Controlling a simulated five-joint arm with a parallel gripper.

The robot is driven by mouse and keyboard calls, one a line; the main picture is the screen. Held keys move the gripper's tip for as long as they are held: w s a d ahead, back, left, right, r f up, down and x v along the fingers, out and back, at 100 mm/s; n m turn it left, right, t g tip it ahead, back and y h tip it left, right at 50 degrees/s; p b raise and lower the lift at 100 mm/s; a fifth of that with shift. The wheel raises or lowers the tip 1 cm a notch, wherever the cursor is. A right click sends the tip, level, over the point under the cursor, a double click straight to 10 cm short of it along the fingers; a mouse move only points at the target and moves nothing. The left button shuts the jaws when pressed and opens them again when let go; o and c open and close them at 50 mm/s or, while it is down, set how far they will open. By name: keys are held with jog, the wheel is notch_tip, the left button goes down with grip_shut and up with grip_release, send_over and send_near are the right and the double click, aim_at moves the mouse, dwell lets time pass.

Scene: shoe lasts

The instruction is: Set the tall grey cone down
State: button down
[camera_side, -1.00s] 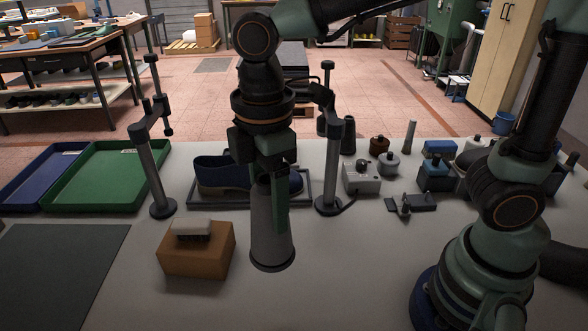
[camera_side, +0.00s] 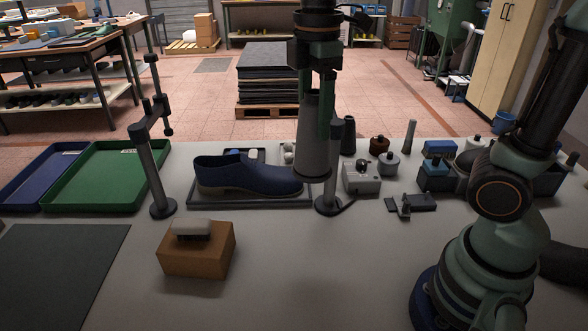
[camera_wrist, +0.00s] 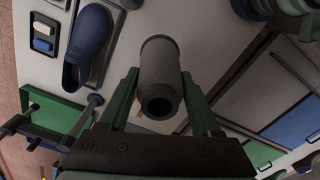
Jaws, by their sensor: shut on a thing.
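The tall grey cone (camera_side: 312,152) is upright in my gripper (camera_side: 325,110), with its wide end down. My gripper is shut on its upper part. In the side view the cone appears in front of the right end of the blue shoe's tray and partly hides the right-hand stand. Its height above the table is hard to tell. In the wrist view the cone (camera_wrist: 160,70) lies between the two green fingers (camera_wrist: 158,95), its hollow narrow end facing the camera.
A blue shoe (camera_side: 245,175) sits in a dark tray. A white brush (camera_side: 192,230) lies on a brown block (camera_side: 197,255). A grey box (camera_side: 361,178) and small items crowd the right. The front middle of the table (camera_side: 310,265) is clear.

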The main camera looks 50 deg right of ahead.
notch_tip(320, 180, down, 20)
jog(key=d, duration=0.1)
jog(key=shift+d, duration=0.15)
dwell(0.4)
jog(key=shift+c, duration=0.4)
grip_release()
jog(key=shift+f, duration=0.15)
